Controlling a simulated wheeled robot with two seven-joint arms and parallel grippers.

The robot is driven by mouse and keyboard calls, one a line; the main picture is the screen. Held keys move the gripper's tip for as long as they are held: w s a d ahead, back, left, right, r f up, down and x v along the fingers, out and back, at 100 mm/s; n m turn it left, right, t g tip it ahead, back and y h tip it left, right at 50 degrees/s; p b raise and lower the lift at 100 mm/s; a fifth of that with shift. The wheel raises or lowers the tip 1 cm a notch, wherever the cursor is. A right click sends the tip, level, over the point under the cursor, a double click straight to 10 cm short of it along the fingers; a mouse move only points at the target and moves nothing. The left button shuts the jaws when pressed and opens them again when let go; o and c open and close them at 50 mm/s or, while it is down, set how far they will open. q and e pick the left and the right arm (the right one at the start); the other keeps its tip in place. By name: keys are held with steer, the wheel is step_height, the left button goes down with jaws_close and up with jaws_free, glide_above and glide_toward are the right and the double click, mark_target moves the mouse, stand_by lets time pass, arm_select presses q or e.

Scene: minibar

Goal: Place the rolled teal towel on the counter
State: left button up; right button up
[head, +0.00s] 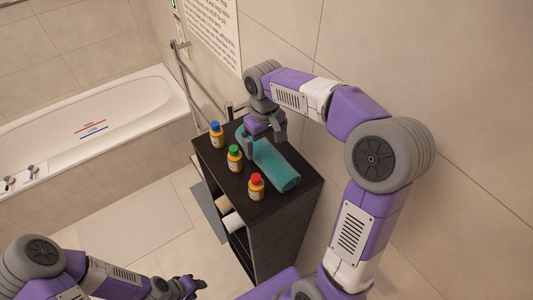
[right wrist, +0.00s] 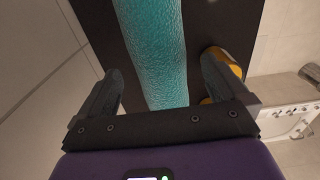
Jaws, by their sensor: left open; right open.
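The rolled teal towel (head: 276,166) lies on the dark top of the counter (head: 292,205) in the head view, along its wall side. My right gripper (head: 264,135) is over the towel's far part. In the right wrist view the towel (right wrist: 155,50) runs between the two spread fingers of my right gripper (right wrist: 163,92), with a gap on each side. The fingers are open and not closed on it. My left gripper (head: 190,287) is open and empty, low at the bottom of the head view, away from the counter.
Bottles with a blue cap (head: 216,136), green cap (head: 235,159) and red cap (head: 256,188) stand along the counter's left side. An orange bottle (right wrist: 222,68) is close to one right finger. Rolled light towels (head: 233,222) lie on a shelf below. A bathtub (head: 100,112) is at left.

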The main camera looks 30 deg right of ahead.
mark_target(266, 147)
steer(key=f, duration=0.2)
steer(key=shift+w+d+f, duration=0.1)
steer(key=shift+d+f, duration=0.2)
steer(key=shift+f, duration=0.05)
steer(key=shift+a+f, duration=0.1)
steer(key=shift+f, duration=0.45)
steer(key=c, duration=1.1)
steer(key=shift+r, duration=0.15)
steer(key=shift+c, duration=0.6)
